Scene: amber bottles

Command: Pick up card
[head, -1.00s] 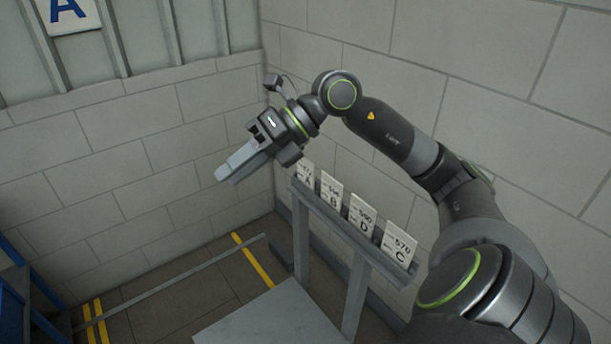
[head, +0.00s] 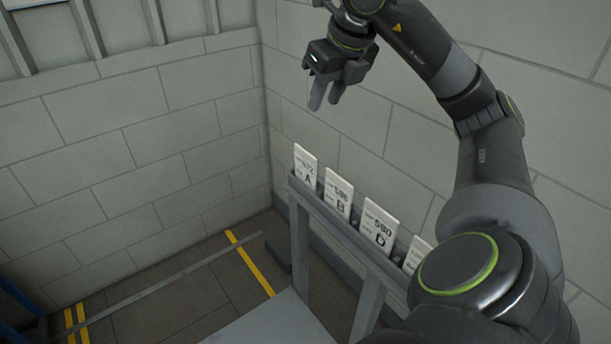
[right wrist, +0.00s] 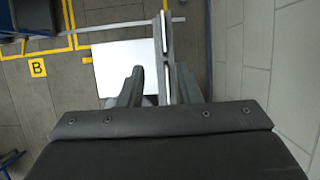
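White cards stand in a row in a narrow grey rack (head: 348,236) along the right wall. Card A (head: 305,167) is farthest, then card B (head: 338,195) and card D (head: 380,229). A nearer card (head: 417,254) is mostly hidden behind my right arm. My right gripper (head: 325,107) is above the rack, apart from the cards, with its fingers pointing down. In the right wrist view my right gripper (right wrist: 158,72) is open and empty, with thin white card edges (right wrist: 163,38) seen from above near its right finger. My left gripper is not in view.
A light grey flat surface (head: 262,323) lies low to the left of the rack. Block walls (head: 140,150) meet at the corner behind it. Yellow lines (head: 250,262) mark the floor. A blue frame (head: 14,298) is at the left edge.

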